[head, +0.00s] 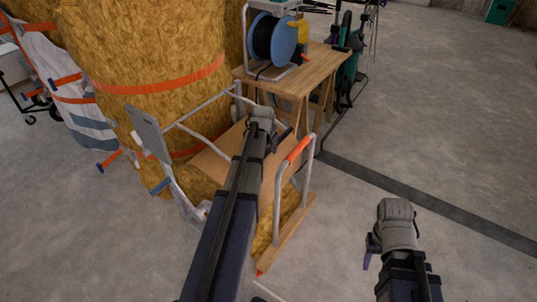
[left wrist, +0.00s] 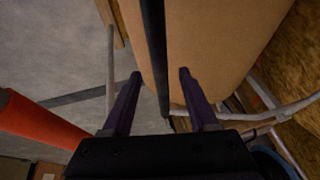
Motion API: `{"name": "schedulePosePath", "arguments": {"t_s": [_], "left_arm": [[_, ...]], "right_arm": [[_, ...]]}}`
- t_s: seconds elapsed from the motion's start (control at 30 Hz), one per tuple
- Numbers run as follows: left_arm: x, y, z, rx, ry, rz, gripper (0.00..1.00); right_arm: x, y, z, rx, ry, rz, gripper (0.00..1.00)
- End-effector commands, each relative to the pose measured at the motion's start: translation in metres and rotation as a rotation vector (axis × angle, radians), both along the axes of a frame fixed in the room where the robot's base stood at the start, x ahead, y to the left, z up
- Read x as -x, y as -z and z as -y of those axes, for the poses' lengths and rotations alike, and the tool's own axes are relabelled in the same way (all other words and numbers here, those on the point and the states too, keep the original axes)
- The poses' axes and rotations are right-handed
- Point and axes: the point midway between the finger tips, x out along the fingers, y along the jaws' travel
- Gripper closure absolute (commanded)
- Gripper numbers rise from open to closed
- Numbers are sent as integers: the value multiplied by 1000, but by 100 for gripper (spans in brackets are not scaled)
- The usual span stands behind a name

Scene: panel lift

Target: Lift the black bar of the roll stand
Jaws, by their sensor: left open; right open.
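The roll stand has a pale tube frame with an orange grip (head: 298,150) and a brown board or roll surface (head: 216,158). The black bar (left wrist: 153,35) runs lengthwise through the left wrist view, in front of the brown surface. My left gripper (left wrist: 160,74) is open, with one finger on each side of the bar in that view; I cannot tell how deep the bar sits between them. In the head view my left arm covers this spot, and I cannot make out the bar. My right gripper (head: 371,248) is open and empty, over bare floor to the right of the stand.
A large straw-coloured roll (head: 150,60) with orange straps stands behind the stand. A wooden table (head: 318,68) with a blue cable reel (head: 285,40) is at the back. A dark strip (head: 430,212) crosses the floor. The floor at right is clear.

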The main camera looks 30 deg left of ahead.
Motion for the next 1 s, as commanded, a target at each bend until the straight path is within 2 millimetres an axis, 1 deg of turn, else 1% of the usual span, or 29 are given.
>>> {"name": "schedulePosePath", "arguments": {"t_s": [0.03,0.17,0.27,0.5,0.53,1.0], "left_arm": [[-4,13,-1,0,0,0,40],[-9,23,-3,0,0,0,40],[-11,26,-4,0,0,0,40],[-11,25,-4,0,0,0,40],[-11,25,-4,0,0,0,42],[-11,25,-4,0,0,0,94]], "right_arm": [[0,13,0,-1,-1,0,50],[0,23,-1,-2,-4,0,50],[0,26,-1,-4,-5,0,50],[0,25,-1,-4,-5,0,50],[0,25,-1,-4,-5,0,50],[0,25,-1,-4,-5,0,50]]}}
